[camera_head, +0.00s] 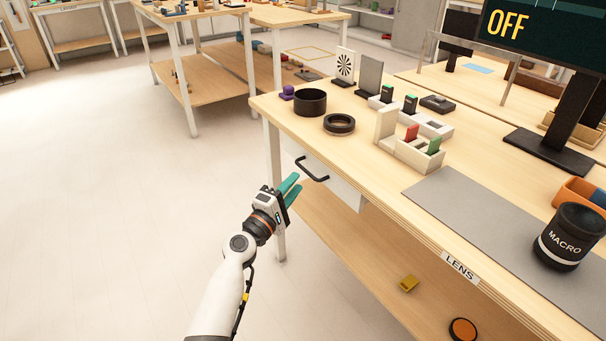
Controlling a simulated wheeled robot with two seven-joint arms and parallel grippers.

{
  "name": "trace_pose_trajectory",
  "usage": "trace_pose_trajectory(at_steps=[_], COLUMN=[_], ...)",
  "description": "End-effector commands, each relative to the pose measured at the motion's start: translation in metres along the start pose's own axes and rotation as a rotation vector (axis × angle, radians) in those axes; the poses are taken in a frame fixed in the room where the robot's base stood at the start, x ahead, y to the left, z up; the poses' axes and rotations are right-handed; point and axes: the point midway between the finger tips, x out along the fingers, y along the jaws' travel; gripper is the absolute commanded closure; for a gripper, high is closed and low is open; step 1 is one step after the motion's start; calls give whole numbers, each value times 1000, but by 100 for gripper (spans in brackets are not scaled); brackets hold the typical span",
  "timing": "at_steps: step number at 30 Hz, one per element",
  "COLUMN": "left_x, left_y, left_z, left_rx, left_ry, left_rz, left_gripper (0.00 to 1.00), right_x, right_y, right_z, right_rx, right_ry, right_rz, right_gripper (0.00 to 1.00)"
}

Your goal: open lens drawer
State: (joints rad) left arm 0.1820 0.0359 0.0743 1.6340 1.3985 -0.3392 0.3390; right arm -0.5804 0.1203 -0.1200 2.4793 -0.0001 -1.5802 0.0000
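The drawer (345,191) has a white front and sits under the wooden tabletop at the table's left end. It looks closed. Its black bar handle (313,176) is on the front. A LENS label (460,267) is on the table's front edge, well to the right of the drawer. My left gripper (294,188) has teal fingers, spread apart with nothing between them. It is just left of and below the handle in the picture, apart from it as far as I can tell. My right gripper is not in view.
The workbench (290,128) holds a black ring (339,123), a black cylinder (310,101), a MACRO lens (570,237) and a grey mat (480,215). A table leg (275,190) stands behind my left gripper. A lower shelf (345,250) runs beneath. The floor at left is clear.

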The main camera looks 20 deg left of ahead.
Motion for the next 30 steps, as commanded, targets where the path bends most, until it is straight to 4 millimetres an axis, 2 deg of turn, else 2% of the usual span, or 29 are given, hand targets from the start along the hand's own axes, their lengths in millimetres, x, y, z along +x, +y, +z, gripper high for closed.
trace_pose_trajectory(at_steps=[3, 9, 20, 26, 30], left_x=[22, 44, 49, 48, 48], left_y=[0, 1, 1, 1, 1], left_z=[0, 0, 0, 0, 0], left_rx=[-1, 1, 1, 1, 1], left_ry=[0, -1, 0, 0, 0], left_rz=[-1, 1, 2, 2, 2], left_gripper=[69, 69, 69, 100, 100], right_x=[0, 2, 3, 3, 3], right_y=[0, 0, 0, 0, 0], right_z=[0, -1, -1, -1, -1], right_rx=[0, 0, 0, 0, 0], right_ry=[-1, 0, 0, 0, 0], right_rz=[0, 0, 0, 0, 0], right_gripper=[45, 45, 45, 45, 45])
